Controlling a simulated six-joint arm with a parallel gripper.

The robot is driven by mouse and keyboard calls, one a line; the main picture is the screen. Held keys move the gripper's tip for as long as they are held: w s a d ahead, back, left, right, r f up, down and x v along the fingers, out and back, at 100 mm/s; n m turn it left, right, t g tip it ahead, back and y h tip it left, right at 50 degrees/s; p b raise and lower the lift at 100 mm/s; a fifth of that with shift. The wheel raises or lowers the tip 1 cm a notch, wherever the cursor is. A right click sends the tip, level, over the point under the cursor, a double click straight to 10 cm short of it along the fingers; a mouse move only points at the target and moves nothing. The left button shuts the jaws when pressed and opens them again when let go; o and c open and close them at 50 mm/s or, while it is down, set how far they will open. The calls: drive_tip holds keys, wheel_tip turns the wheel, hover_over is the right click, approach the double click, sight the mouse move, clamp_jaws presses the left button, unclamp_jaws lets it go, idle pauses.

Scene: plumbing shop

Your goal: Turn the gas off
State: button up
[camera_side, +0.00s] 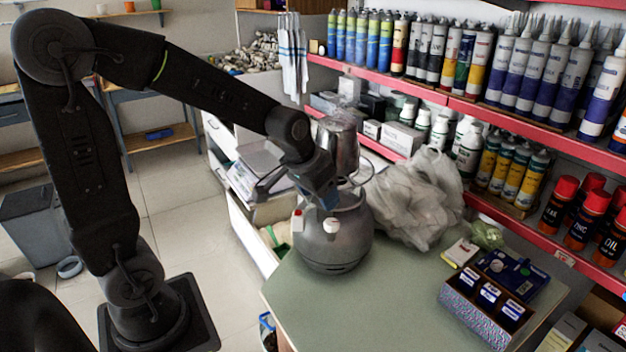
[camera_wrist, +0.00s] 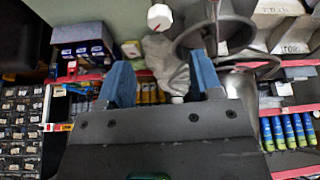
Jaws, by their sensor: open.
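A round grey metal vessel (camera_side: 335,250), like a small gas canister or stove body, stands on the green counter (camera_side: 420,300). A white knob (camera_side: 331,226) is on its front. A smaller white piece with a red top (camera_side: 297,220) is to the left of it. In the wrist view a white knob with a red mark (camera_wrist: 159,17) shows at the top, beyond the fingertips. My gripper (camera_side: 322,195) is just above the vessel's upper front, close to the knob. Its blue fingers (camera_wrist: 161,75) are apart with nothing between them. Part of the vessel's top is hidden by my gripper.
A metal pot (camera_side: 338,145) is just behind my gripper. A crumpled plastic bag (camera_side: 415,200) lies right of the vessel. A patterned box (camera_side: 485,305) is at front right. Shelves of bottles (camera_side: 500,110) stand behind. The counter's front middle is clear.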

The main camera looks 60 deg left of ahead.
drive_tip(key=shift+v, duration=2.05)
